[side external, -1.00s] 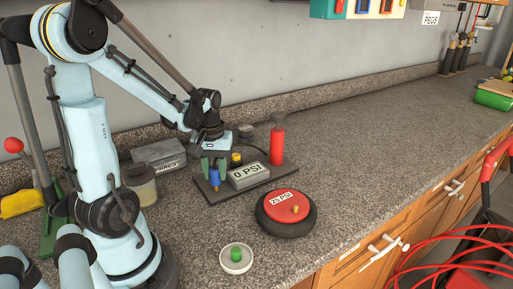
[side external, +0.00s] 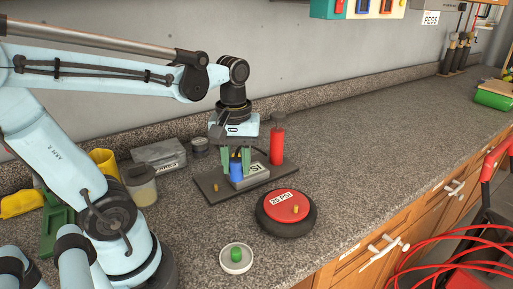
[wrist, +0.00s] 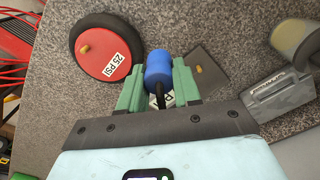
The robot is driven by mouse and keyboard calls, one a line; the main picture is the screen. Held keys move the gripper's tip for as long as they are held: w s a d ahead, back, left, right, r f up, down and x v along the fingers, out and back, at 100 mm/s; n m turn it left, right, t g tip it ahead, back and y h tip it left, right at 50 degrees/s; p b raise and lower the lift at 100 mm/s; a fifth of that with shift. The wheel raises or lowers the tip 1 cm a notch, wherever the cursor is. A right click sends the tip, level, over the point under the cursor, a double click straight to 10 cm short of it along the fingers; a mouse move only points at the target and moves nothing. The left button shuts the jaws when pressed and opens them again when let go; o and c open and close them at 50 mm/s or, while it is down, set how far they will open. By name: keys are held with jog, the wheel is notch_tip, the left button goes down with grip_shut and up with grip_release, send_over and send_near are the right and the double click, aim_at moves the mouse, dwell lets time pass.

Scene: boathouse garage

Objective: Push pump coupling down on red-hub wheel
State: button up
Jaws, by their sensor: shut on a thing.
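The blue pump coupling (side external: 236,172) is held between the green fingers of my gripper (side external: 237,166), over the dark pump base (side external: 205,188). It also shows between the fingertips in the wrist view (wrist: 158,66), with a dark stem or hose behind it. The red-hub wheel (side external: 276,201) lies flat in front and to the right of the base, apart from the coupling. Its hub has a "25 PSI" label and a small brass valve (side external: 295,209). The wheel is at upper left in the wrist view (wrist: 104,43). The grey gauge display (side external: 256,172) is partly hidden by my gripper.
A red pump cylinder (side external: 277,145) stands at the base's back right. A bare brass peg (side external: 214,187) stands at its left. A white dish (side external: 236,269) holds a green cap (side external: 236,254) in front. The counter (side external: 370,150) is clear to the right.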

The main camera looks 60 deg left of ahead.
aim_at(236, 158)
jog(key=shift+r, duration=1.85)
jog(key=w+d+f, duration=0.1)
jog(key=w+d, duration=0.2)
jog(key=w+d+f, duration=0.2)
jog(key=w+d, duration=0.1)
jog(key=w, duration=0.1)
jog(key=w+d+f, duration=0.2)
jog(key=w, duration=0.1)
jog(key=shift+w+d+f, duration=0.15)
jog(key=shift+w+d, duration=0.05)
jog(key=shift+d, duration=0.2)
jog(key=shift+f, duration=0.1)
jog(key=shift+f, duration=1.55)
jog(key=shift+r, duration=0.1)
